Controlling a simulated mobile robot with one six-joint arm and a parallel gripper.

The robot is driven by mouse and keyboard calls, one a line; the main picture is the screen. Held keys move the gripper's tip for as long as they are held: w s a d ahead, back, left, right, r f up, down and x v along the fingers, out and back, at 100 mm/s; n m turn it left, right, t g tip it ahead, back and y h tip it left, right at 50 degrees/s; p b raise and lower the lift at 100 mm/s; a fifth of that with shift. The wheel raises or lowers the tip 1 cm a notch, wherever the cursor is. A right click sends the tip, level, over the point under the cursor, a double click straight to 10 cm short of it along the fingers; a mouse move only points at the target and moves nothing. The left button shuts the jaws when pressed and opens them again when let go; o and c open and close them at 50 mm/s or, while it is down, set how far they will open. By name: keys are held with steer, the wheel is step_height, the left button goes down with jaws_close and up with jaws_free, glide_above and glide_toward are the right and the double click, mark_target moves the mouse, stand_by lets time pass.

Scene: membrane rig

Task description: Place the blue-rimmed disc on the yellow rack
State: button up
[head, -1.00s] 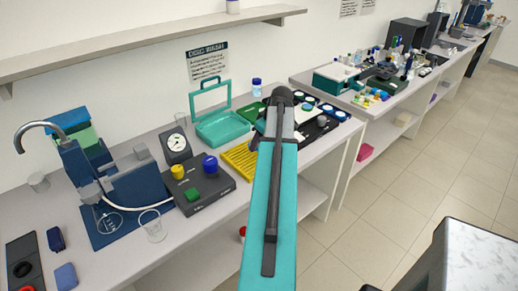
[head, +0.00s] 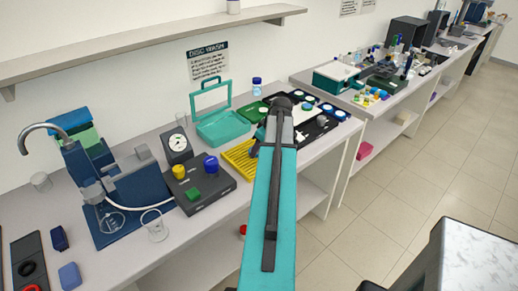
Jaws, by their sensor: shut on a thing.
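The yellow slotted rack (head: 237,158) lies on the bench just left of my arm, its right part hidden behind the arm. My gripper (head: 256,147) shows only as a small dark part at the arm's left edge, by the right end of the rack. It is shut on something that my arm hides. I cannot make out a blue-rimmed disc in it. I cannot tell the gripper's height above the rack.
A teal open case (head: 222,127) stands behind the rack. A dark box with yellow, blue and green knobs (head: 203,190) stands left of it. A black tray (head: 318,130) lies to the right. A blue-capped bottle (head: 257,87) stands behind. The bench's front edge runs below the rack.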

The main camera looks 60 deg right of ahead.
steer(key=shift+f, duration=0.15)
steer(key=o, duration=1)
steer(key=shift+r, duration=0.2)
steer(key=shift+b+v, duration=1.5)
steer(key=shift+v, duration=4.45)
